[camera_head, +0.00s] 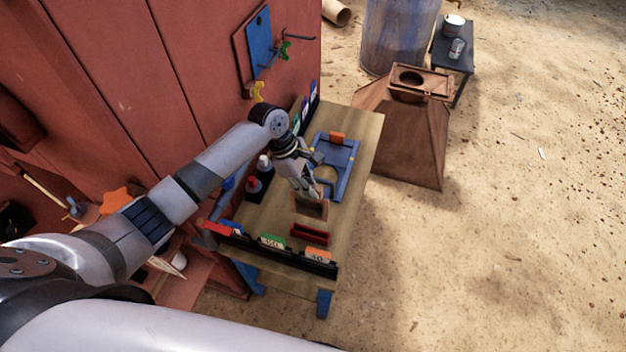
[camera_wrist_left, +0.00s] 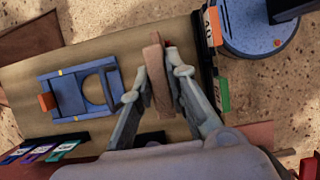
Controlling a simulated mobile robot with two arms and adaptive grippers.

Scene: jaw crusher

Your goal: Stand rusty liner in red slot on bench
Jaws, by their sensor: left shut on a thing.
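The rusty liner (camera_head: 311,208) is a small brown plate just below my left gripper (camera_head: 307,194), over the wooden bench (camera_head: 262,217). In the left wrist view the liner (camera_wrist_left: 155,72) sits between the fingers of my left gripper (camera_wrist_left: 159,82), which is shut on it. The red slot (camera_head: 309,234) is on the bench, a little nearer the front edge than the liner. In the left wrist view the slot is mostly hidden behind the liner and a finger. I cannot tell how high the liner is above the bench. My right gripper is not in view.
A blue frame (camera_head: 347,183) lies on the bench behind the gripper. A black rail with coloured cards (camera_head: 272,242) runs along the front edge. Small bottles (camera_head: 253,185) stand left. The red wall (camera_head: 190,70) borders the bench; a rusty hopper (camera_head: 405,140) stands to the right.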

